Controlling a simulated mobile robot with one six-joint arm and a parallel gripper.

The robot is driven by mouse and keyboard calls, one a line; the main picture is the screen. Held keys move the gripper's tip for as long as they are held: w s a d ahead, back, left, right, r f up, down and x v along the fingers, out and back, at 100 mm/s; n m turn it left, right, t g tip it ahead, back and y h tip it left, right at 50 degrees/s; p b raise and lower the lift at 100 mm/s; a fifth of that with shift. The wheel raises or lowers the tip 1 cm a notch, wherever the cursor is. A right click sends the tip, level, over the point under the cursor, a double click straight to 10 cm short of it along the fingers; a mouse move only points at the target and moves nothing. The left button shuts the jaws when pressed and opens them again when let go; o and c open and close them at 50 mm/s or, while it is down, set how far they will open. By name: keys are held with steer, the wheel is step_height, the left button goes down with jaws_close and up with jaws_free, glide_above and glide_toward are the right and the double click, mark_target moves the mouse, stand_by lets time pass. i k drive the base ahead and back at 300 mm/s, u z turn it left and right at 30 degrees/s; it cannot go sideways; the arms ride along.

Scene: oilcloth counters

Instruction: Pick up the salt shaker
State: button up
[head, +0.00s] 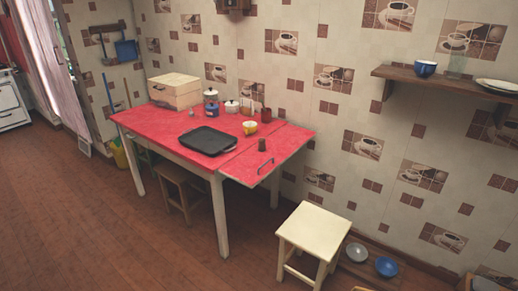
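A red-topped table (228,160) stands against the tiled wall. A small pale object (192,112) on it, left of a blue-and-white canister (211,108), may be the salt shaker, but it is too small to be sure. A small dark brown cylinder (262,145) stands upright near the right end of the table; I cannot tell what it is. My gripper is not in view.
On the table are a black tray (207,140), a yellow cup (250,127), a dark red tumbler (267,115), white lidded pots (232,107) and a wooden box (174,91). A cream stool (314,231) stands right of the table. The floor (100,220) at left front is clear.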

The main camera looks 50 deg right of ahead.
mark_target(261, 147)
steer(key=z, duration=0.05)
steer(key=i, duration=1)
